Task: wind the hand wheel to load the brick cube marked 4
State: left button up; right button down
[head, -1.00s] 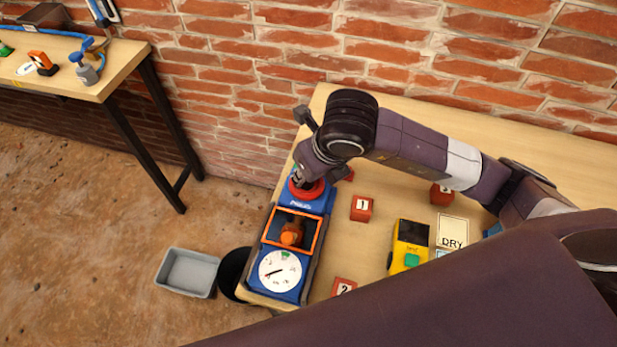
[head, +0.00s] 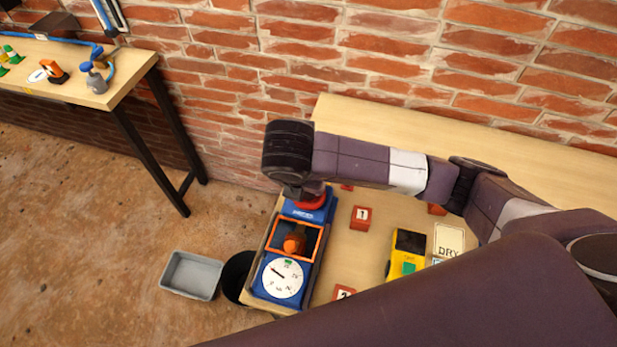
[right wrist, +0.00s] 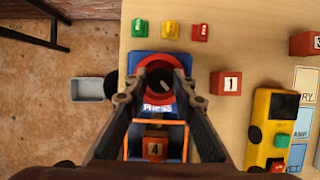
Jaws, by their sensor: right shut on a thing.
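The blue press (head: 309,216) stands at the left end of the bench, with the red hand wheel (head: 312,203) at its back. My right gripper (right wrist: 160,99) has its fingers on either side of the hand wheel (right wrist: 160,58) and is shut on it. In the head view my wrist hides most of the wheel. The brick cube marked 4 (right wrist: 154,150) sits inside the press's orange frame (head: 275,224), partly hidden in the wrist view. An orange part (head: 294,243) shows inside the frame. The white dial (head: 283,283) has its needle pointing to the upper left. My left gripper is not in view.
Cubes marked 1 (head: 360,217) and 2 (head: 343,292), a yellow meter (head: 406,253) and a DRY card (head: 449,240) lie right of the press. A grey tray (head: 191,275) and black bucket (head: 236,271) are on the floor at left. Small coloured blocks (right wrist: 169,30) sit behind the wheel.

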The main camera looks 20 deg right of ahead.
jog(key=shift+r+m+p, duration=0.1)
jog(key=shift+m+p, duration=0.25)
jog(key=shift+m, duration=0.05)
dwell(0.4)
jog(key=c, duration=1.6)
grip_release()
